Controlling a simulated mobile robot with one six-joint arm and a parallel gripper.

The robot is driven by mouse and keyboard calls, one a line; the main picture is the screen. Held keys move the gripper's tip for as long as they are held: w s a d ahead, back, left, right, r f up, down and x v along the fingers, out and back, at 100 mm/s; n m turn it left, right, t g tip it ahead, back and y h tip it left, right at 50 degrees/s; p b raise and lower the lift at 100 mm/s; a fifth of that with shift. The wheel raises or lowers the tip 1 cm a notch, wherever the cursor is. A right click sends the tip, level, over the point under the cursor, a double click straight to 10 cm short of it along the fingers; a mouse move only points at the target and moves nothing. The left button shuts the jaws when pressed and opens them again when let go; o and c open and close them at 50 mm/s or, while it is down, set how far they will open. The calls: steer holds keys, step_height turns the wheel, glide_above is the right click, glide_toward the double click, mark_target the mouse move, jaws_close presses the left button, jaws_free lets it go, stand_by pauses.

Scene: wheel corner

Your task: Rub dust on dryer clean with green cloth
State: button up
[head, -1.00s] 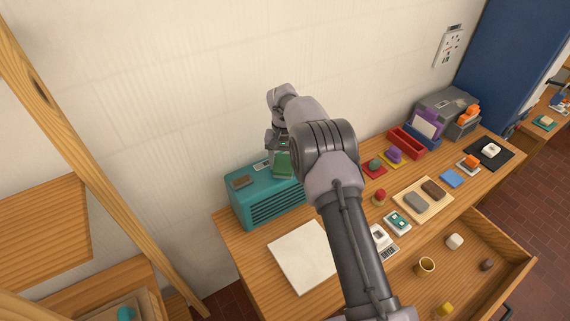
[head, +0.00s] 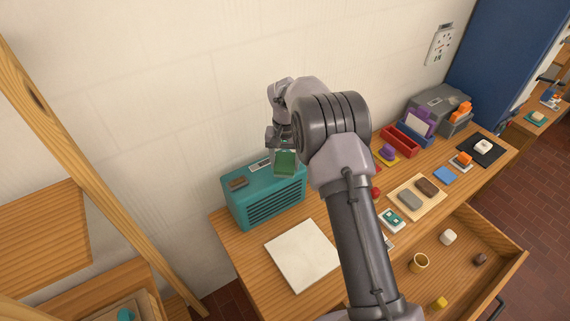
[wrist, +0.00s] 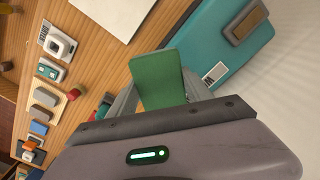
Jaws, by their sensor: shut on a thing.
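The teal dryer (head: 262,200), a box with dark slots in front, stands on the desk's left end by the wall. It fills the upper right of the wrist view (wrist: 215,52). A brown-grey patch (head: 238,183) lies on the left of its top; it also shows in the wrist view (wrist: 245,20). I cannot tell whether this is the dust. My gripper (head: 282,146) is shut on the green cloth (head: 285,163), seen as a green slab in the wrist view (wrist: 158,80). The cloth is at the dryer's right end, away from the patch; contact is unclear.
A pale square board (head: 302,256) lies in front of the dryer. To the right are a tray with grey and brown blocks (head: 417,197), a red bin (head: 407,140) and a grey machine (head: 440,104). An open drawer (head: 465,250) juts from the desk's front. The wall is close behind.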

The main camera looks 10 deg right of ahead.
steer(key=shift+r+p, duration=0.3)
steer(key=shift+r, duration=0.6)
step_height(320, 180, up, 3)
steer(key=shift+r+p, duration=0.15)
steer(key=shift+p, duration=1)
steer(key=shift+f, duration=0.2)
